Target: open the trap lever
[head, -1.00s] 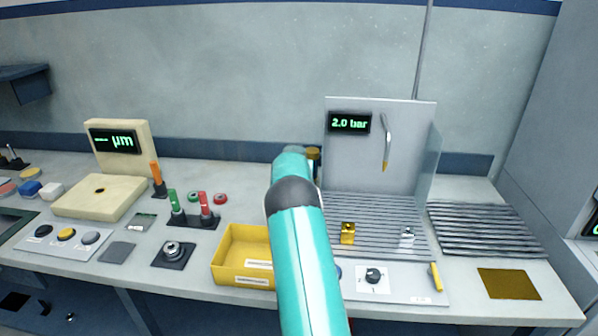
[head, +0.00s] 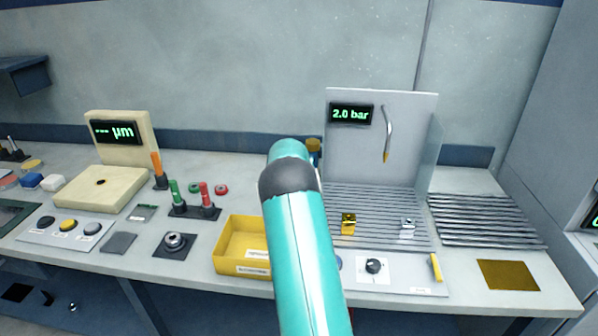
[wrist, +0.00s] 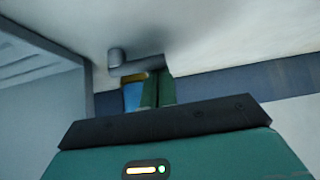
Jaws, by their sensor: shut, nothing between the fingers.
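In the wrist view, a grey lever-like bar (wrist: 139,66) with a round pivot is fixed on a pale surface. I cannot tell for sure that it is the trap lever. My gripper (wrist: 153,88) is shut and empty, its dark green fingers just below the bar's right end. I cannot tell whether they touch it. A blue patch and a yellow edge show beside the fingers. In the head view my teal arm covers the middle of the bench and hides the gripper. A brass-coloured cylinder (head: 313,148) shows partly behind the arm.
A grey panel with a "2.0 bar" display (head: 351,114) and a hanging hose stands right of my arm. A slatted rack (head: 480,222) lies further right.

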